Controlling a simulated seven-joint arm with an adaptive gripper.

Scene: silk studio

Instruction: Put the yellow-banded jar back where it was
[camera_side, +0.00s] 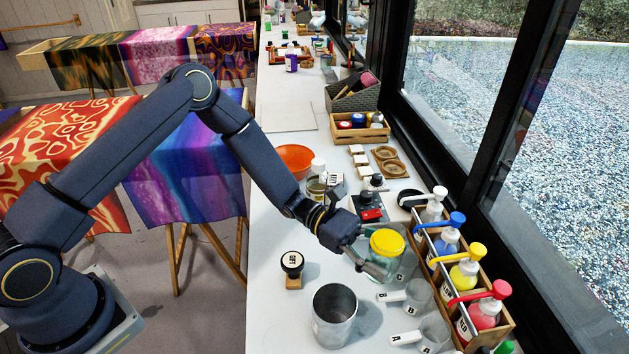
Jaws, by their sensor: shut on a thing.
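My gripper (372,262) is near the right part of the white table, shut on a clear glass jar (402,268) with a yellow top (387,242). The jar looks raised or tilted slightly; whether it touches the table I cannot tell. The gripper's fingers lie along the jar's near left side and partly hide it. A letter shows on the clear glass to the right, but whether it belongs to this jar or to a vessel behind it I cannot tell.
A metal beaker (335,315) and a round-topped stamp (292,265) stand to the left. Clear measuring cups (412,297) lie in front. A wooden crate (509,325) of pump bottles stands at the right by the window. An orange bowl (295,157) is farther back.

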